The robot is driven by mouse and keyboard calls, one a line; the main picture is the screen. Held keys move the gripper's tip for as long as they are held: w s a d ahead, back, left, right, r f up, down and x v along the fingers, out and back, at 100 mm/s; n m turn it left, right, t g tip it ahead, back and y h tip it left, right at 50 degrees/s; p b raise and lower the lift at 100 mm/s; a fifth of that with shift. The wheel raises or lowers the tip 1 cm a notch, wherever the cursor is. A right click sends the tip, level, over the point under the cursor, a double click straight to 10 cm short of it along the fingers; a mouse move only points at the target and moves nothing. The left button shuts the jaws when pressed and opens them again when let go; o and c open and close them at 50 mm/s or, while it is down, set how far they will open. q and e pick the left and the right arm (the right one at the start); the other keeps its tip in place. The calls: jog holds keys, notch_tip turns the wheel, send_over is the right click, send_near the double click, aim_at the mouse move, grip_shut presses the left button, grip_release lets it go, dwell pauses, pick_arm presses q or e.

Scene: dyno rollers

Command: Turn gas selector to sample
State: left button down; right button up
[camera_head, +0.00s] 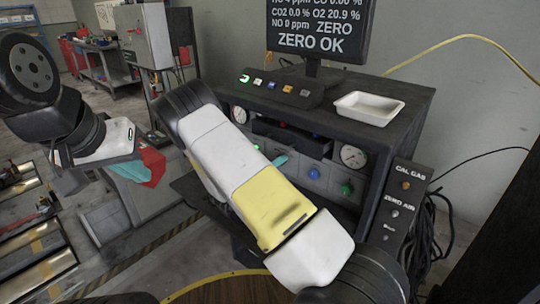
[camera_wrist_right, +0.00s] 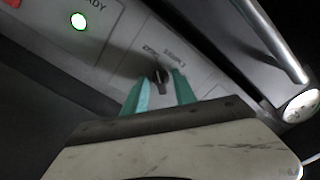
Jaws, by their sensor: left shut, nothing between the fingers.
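The gas selector is a small dark knob (camera_wrist_right: 161,80) on the grey panel in the right wrist view, below two small labels, the right one reading like SAMPLE. Its pointer direction is hard to tell. My right gripper (camera_wrist_right: 160,92) has its two teal fingers apart, one on either side of the knob, with a visible gap to it. In the head view a teal finger of my right gripper (camera_head: 280,160) shows at the cabinet front, and my arm hides the knob. My left gripper (camera_head: 127,172) is shut and empty at the left, away from the cabinet.
The monitor (camera_head: 318,30) reads ZERO OK. A white tray (camera_head: 369,108) lies on the dark cabinet top. A gauge (camera_head: 353,156) and a CAL GAS / ZERO AIR box (camera_head: 402,208) are to the right. A green lamp (camera_wrist_right: 78,21) and a metal handle (camera_wrist_right: 272,40) show in the wrist view.

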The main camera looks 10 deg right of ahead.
jog(key=shift+c, duration=0.2)
grip_shut()
jog(key=shift+m, duration=0.3)
jog(key=m, duration=0.4)
jog(key=shift+m, duration=2.5)
jog(key=shift+o, duration=0.2)
grip_release()
